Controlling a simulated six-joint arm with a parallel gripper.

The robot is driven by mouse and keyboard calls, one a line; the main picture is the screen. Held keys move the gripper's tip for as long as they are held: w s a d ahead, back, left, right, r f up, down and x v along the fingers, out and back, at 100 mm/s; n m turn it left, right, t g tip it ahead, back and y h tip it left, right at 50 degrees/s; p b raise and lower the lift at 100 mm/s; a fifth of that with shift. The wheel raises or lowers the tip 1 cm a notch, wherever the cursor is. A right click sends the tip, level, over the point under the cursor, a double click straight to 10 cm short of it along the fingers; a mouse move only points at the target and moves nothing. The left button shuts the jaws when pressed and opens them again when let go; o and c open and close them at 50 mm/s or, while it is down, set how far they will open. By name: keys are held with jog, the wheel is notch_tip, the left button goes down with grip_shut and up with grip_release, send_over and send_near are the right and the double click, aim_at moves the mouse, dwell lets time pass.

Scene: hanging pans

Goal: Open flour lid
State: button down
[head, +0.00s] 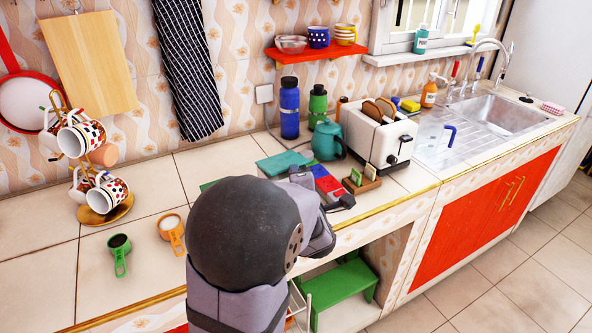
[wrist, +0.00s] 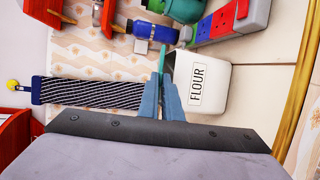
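The flour canister (wrist: 212,82) is white with a black FLOUR label and lies sideways in the wrist view because that view is turned. Its teal lid (wrist: 162,60) shows edge-on as a thin strip beside the canister's top; it also shows in the head view as a teal square (head: 283,163). My gripper (wrist: 162,80) has its two blue-grey fingers close together, one on each side of the lid's edge, and appears shut on it. The fingers hide part of the lid, so I cannot tell whether it still touches the rim. In the head view my arm hides the canister body and fingertips.
A teal kettle (head: 327,141), a white toaster (head: 379,135) and a red-and-blue box (head: 328,184) stand close on the right. Blue (head: 289,108) and green (head: 318,105) bottles stand behind. Measuring cups (head: 171,232) and a mug rack (head: 106,214) are left. The counter between is clear.

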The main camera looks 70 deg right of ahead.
notch_tip(320, 180, up, 4)
jog(key=g+y+p, duration=0.1)
jog(key=y+p, duration=0.1)
jog(key=p, duration=0.3)
notch_tip(320, 180, up, 5)
jog(key=n+g+y+p, duration=0.2)
jog(key=p, duration=0.7)
send_over(282, 165)
jog(key=shift+w+d+r+p, duration=0.45)
jog(key=shift+w+d+r, duration=0.25)
jog(key=shift+w+d, duration=0.25)
